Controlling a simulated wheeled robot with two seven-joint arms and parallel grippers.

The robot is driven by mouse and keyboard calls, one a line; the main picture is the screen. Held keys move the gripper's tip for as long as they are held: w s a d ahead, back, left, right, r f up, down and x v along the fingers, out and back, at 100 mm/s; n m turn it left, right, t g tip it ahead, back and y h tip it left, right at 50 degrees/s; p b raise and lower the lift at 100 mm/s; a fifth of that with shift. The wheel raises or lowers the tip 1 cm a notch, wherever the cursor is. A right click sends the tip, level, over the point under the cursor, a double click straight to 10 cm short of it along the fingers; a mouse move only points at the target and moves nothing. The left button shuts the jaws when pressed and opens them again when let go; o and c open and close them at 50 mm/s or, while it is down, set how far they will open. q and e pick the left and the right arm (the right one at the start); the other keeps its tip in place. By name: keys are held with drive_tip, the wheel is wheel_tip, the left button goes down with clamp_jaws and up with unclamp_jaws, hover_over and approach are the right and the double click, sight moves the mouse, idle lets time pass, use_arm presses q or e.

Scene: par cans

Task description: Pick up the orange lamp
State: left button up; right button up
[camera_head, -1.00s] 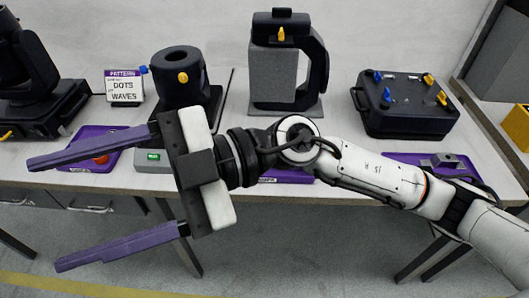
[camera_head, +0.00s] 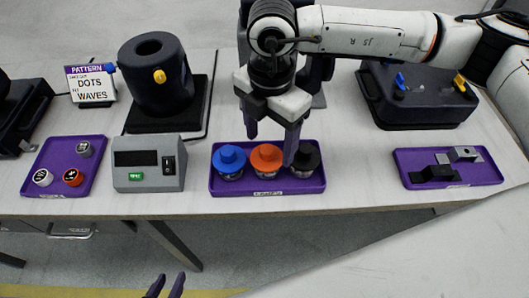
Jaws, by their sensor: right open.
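The orange lamp (camera_head: 266,158) stands upright in a purple tray (camera_head: 267,188), between a blue lamp (camera_head: 229,160) and a black lamp (camera_head: 308,160). My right gripper (camera_head: 271,143) points down over this tray, open. One finger appears above the gap between the blue and orange lamps; the other comes down between the orange and black lamps. I see no grip on the orange lamp, and cannot tell whether a finger touches it. Only two purple fingertips of my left gripper (camera_head: 165,287) show at the bottom edge, below the table front; its opening is unclear.
A grey box (camera_head: 148,180) with a green button stands left of the lamp tray. A purple tray (camera_head: 93,150) with small round pieces is further left. Another purple tray (camera_head: 460,175) with grey and black parts is at right. Dark fixtures stand behind.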

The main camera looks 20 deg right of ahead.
sight(266, 159)
drive_tip(key=shift+s+a+f, duration=0.1)
drive_tip(key=shift+f, duration=0.6)
drive_tip(key=f, duration=0.3)
drive_tip(key=f+p, duration=0.1)
drive_tip(key=shift+s+a+f, duration=0.15)
drive_tip(key=shift+a+f, duration=0.1)
drive_tip(key=shift+f, duration=0.3)
use_arm(q)
drive_tip(key=shift+w+r, duration=0.25)
drive_tip(key=shift+r, duration=0.35)
use_arm(e)
drive_tip(key=shift+c, duration=0.4)
drive_tip(key=c, duration=0.9)
drive_tip(key=shift+r, duration=0.25)
use_arm(q)
drive_tip(key=shift+s+f+b, duration=0.25)
drive_tip(key=shift+f+b, duration=0.2)
drive_tip(key=shift+f, duration=0.1)
use_arm(e)
wheel_tip(266, 159, up, 10)
drive_tip(key=shift+f, duration=0.2)
